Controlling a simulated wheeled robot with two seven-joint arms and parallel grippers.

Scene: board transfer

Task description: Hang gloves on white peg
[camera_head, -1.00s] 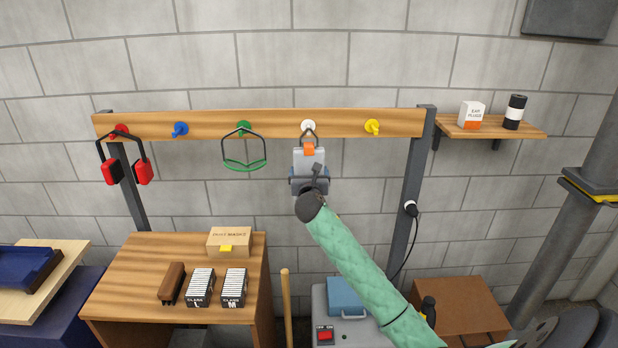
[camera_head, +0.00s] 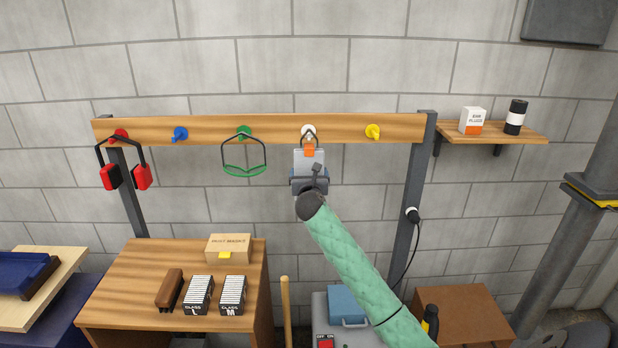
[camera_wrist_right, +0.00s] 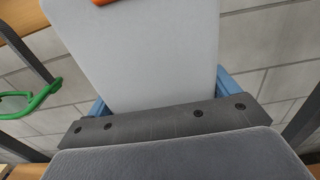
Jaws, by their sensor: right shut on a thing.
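The gloves (camera_head: 309,162) are a light grey bundle with an orange tab and a black loop on top. They hang upright just below the white peg (camera_head: 308,130) on the wooden rail. The loop reaches up to the peg and overlaps it; I cannot tell whether it is around the peg or in front of it. My right gripper (camera_head: 310,179) is shut on the gloves from below. In the right wrist view the light grey gloves (camera_wrist_right: 140,50) fill the upper middle, with orange at the top edge. The peg is not in that view. My left gripper is not in view.
The rail (camera_head: 210,130) also has a red peg with red earmuffs (camera_head: 142,177), a bare blue peg, a green peg with green glasses (camera_head: 245,170), and a bare yellow peg (camera_head: 373,132). A shelf (camera_head: 520,136) is at right. Boxes stand on the bench (camera_head: 140,260) below left.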

